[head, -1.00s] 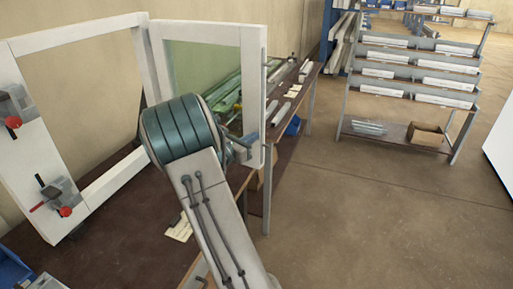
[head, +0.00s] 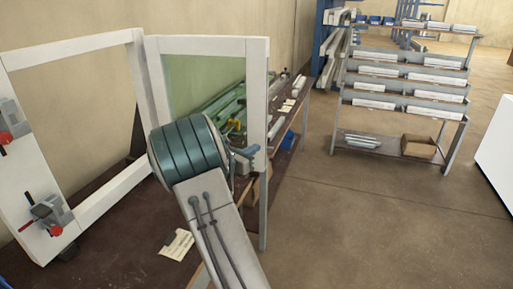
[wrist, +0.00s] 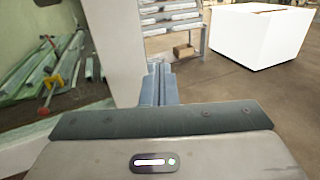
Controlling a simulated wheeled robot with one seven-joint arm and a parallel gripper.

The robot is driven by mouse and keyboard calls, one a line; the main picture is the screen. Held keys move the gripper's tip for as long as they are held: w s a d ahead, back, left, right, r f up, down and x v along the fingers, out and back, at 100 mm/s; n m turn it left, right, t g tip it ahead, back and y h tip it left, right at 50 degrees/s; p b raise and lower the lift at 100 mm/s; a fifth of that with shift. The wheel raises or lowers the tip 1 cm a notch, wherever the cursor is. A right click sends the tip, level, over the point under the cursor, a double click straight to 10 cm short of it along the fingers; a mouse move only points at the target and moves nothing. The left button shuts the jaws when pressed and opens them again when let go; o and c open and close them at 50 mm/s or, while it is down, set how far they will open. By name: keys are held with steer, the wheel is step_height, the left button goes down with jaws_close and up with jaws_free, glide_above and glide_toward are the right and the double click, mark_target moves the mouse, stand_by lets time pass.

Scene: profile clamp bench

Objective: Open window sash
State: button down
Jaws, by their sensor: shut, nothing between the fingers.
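The window sash (head: 257,85) is a white frame with greenish glass. In the head view it stands swung out at an angle from the white fixed frame (head: 75,48) on the left. My gripper (head: 247,153) is at the lower part of the sash's right-hand stile, partly hidden behind my arm. In the wrist view the white stile (wrist: 118,50) stands just left of my gripper (wrist: 158,84). The fingers are shut with nothing between them. I cannot tell whether they touch the stile. No handle can be made out.
Clamps with red knobs (head: 50,212) sit on the fixed frame's left side. A dark bench (head: 120,240) lies under it, with a paper (head: 177,244). Profiles (head: 222,105) lie behind the glass. A shelf rack (head: 405,92) and white box (wrist: 258,38) stand beyond open floor.

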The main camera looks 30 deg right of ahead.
steer(key=s+a+b, duration=0.2)
steer(key=s+a, duration=0.5)
steer(key=a, duration=0.2)
steer(key=s+a+f+m+g+y, duration=0.2)
steer(key=s+m+g+y, duration=0.15)
steer(key=s+m, duration=0.3)
steer(key=s+a+f+m+g+y, duration=0.1)
steer(key=s+m+g+y, duration=0.1)
steer(key=s+m+y, duration=0.45)
steer(key=s+a+m+t+y, duration=0.1)
steer(key=s+a+m+y, duration=0.2)
steer(key=a, duration=0.5)
steer(key=s+a+m+t+y, duration=0.2)
steer(key=s+a+m+y, duration=0.2)
steer(key=s+a, duration=0.3)
steer(key=shift+s+a+m, duration=0.3)
steer(key=shift+a+m, duration=0.2)
steer(key=shift+a, duration=0.4)
steer(key=shift+t, duration=0.25)
